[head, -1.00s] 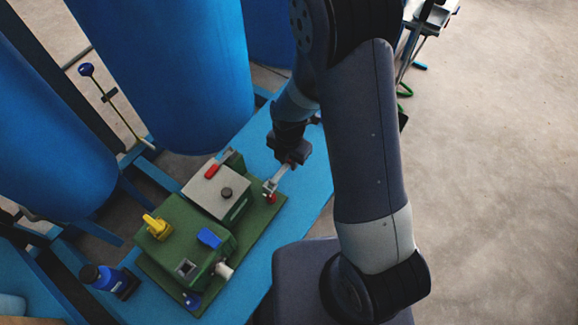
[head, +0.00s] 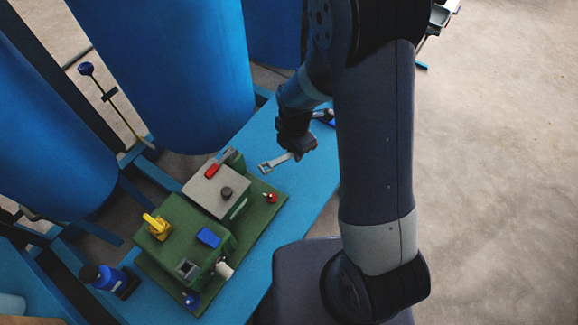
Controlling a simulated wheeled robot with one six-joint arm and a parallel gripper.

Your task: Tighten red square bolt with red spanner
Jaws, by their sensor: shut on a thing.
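My gripper (head: 301,151) is shut on a spanner (head: 273,163). The spanner's grey open end points left, and my gripper hides most of its handle, so its red colour is hard to see. The red bolt (head: 270,198) stands near the right corner of the green base plate (head: 257,213). The spanner's end is apart from the bolt, further back on the blue bench. My arm covers part of the bench to the right.
The green machine (head: 190,226) carries a yellow handle (head: 157,226), a blue block (head: 208,238) and a red lever (head: 212,170). Blue tanks (head: 165,70) stand behind the blue bench (head: 310,195). A blue bottle-like item (head: 100,277) is at front left.

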